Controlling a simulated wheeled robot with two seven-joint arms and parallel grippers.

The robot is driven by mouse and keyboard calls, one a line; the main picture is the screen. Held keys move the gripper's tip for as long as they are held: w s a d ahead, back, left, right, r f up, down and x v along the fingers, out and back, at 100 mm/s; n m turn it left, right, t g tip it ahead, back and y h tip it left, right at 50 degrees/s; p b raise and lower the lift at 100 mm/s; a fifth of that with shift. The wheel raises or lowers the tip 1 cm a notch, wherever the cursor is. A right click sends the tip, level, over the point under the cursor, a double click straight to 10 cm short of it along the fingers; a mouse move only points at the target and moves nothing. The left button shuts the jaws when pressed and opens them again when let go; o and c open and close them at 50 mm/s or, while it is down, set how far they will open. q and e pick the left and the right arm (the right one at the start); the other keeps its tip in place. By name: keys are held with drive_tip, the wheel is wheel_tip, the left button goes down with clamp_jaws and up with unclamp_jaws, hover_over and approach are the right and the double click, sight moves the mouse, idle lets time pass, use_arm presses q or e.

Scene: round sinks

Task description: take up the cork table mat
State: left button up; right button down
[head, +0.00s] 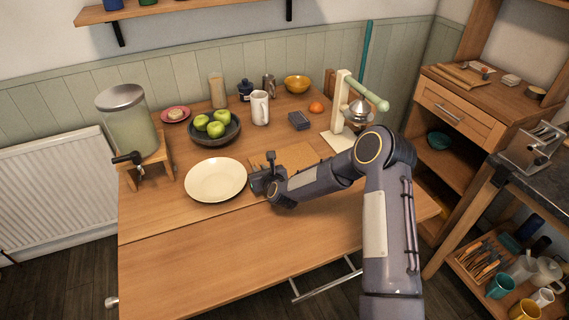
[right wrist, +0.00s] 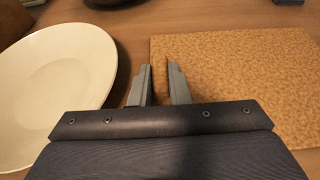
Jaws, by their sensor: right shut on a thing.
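The cork table mat (head: 296,154) is a flat, speckled tan rectangle on the wooden table, right of the cream plate (head: 216,180). In the right wrist view the mat (right wrist: 240,85) fills the right side and the plate (right wrist: 50,95) the left. My right gripper (head: 266,164) is at the mat's left edge, between mat and plate. In the right wrist view its two fingers (right wrist: 160,78) stand a small gap apart with the mat's edge between them, shut on it. My forearm hides part of the mat in the head view. My left gripper is not in view.
A dark bowl of green apples (head: 216,126) stands behind the plate. A white mug (head: 260,108), a dark box (head: 299,121), an orange (head: 316,107) and a cream stand (head: 345,110) are behind the mat. A glass dispenser (head: 128,122) is at the left. The table's front is clear.

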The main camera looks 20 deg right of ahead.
drive_tip(key=shift+r, duration=0.15)
drive_tip(key=shift+r+p, duration=1.1)
drive_tip(key=shift+r, duration=2.25)
drive_tip(key=shift+s+r, duration=0.1)
